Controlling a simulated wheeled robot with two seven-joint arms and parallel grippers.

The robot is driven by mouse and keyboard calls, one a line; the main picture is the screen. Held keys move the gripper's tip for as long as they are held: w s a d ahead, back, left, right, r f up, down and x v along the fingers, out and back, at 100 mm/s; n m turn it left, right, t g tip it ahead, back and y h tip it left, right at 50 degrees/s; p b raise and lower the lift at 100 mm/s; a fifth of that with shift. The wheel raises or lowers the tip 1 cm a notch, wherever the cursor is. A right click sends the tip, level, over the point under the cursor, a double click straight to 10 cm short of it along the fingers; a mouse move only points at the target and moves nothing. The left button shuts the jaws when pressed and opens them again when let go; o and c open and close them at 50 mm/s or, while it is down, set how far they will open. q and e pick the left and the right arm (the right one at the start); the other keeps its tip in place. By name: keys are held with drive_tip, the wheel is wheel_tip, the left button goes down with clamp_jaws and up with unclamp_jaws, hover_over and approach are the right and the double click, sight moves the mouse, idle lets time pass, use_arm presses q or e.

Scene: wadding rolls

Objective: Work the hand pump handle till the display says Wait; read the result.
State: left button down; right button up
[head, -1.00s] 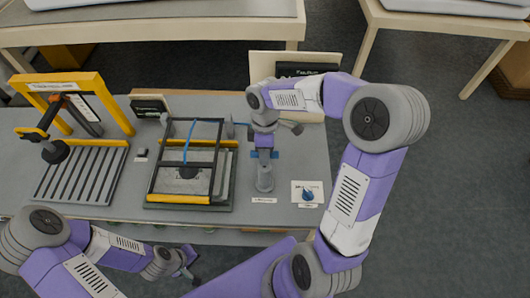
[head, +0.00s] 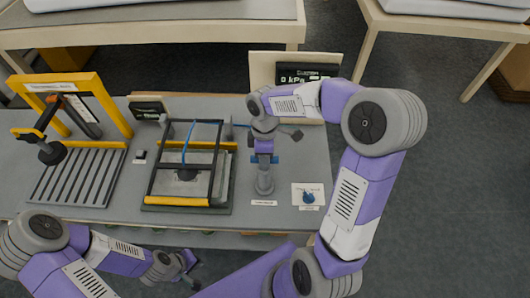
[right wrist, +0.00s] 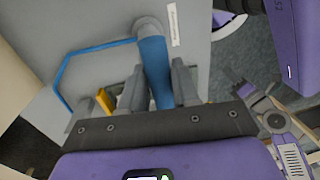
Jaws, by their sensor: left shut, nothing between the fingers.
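The hand pump (head: 264,182) stands on the right part of the bench; it also shows in the right wrist view as a blue cylinder (right wrist: 154,65). My right gripper (head: 264,158) is over its top, at the blue handle bar (head: 275,160), whose ends show on both sides. The right fingers (right wrist: 155,92) look closed around the handle, though the grip is partly hidden. My left gripper (head: 188,270) is shut and empty in front of the bench.
A black frame with a yellow bar (head: 178,200) and blue hose stands left of the pump. A second small display (head: 147,109) has unreadable text. A blue knob (head: 308,197) sits on a white plate at the right. A yellow gantry (head: 105,100) stands over a slatted base.

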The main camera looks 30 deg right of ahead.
drive_tip(key=shift+f+b, duration=0.4)
drive_tip(key=shift+f, duration=0.5)
wheel_tip(320, 180, up, 6)
drive_tip(key=p, duration=0.5)
drive_tip(key=shift+w+d, duration=0.1)
drive_tip(key=shift+w, duration=0.05)
drive_tip(key=shift+r+p, duration=1.55)
drive_tip(key=shift+r, duration=0.2)
drive_tip(key=shift+r, duration=0.1)
wheel_tip(320, 180, up, 6)
drive_tip(key=p, duration=0.5)
